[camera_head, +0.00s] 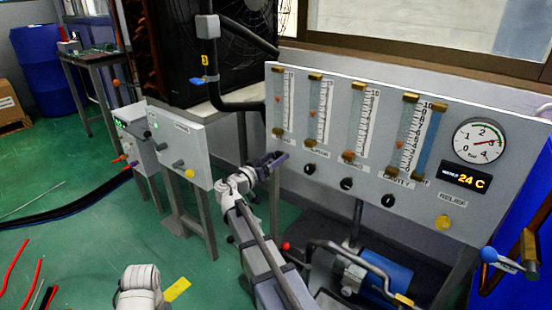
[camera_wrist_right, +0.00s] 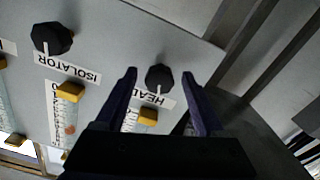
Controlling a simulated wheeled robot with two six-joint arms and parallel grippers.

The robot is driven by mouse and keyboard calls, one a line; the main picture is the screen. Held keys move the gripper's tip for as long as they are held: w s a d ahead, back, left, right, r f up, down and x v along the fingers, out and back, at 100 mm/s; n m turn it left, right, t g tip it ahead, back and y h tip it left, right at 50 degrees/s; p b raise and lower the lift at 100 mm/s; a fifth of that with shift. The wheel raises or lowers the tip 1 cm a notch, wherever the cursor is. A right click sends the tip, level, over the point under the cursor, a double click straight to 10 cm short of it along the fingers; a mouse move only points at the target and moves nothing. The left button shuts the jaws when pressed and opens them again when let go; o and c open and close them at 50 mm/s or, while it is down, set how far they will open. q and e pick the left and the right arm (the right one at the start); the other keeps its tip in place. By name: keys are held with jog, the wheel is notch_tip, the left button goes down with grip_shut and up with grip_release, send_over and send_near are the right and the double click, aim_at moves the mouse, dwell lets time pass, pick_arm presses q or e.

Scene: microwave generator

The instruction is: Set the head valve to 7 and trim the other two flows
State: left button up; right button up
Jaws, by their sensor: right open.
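The grey flow panel (camera_head: 455,216) carries several upright flow tubes with orange floats and a row of black knobs below. The head valve knob (camera_wrist_right: 159,77), above its HEAD label in the right wrist view, shows a white pointer line. My right gripper (camera_wrist_right: 160,74) is open, with its fingertips appearing either side of that knob; contact cannot be told. In the head view my right gripper (camera_head: 275,161) is at the panel's lower left and hides the head knob. The isolator knob (camera_head: 309,168) is to its right, also in the wrist view (camera_wrist_right: 52,38). Two more knobs (camera_head: 346,184) (camera_head: 387,201) follow. My left gripper is not in view.
A pressure gauge (camera_head: 479,141) and a 24 C display (camera_head: 465,178) are at the panel's right. A blue cylinder with pipes (camera_head: 386,278) is below. A grey cabinet (camera_head: 180,145) stands left. Cables (camera_head: 82,205) lie across the green floor.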

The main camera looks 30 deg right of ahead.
jog(key=shift+w+d, duration=0.15)
jog(key=shift+d, duration=0.2)
jog(key=shift+c, duration=0.3)
grip_shut()
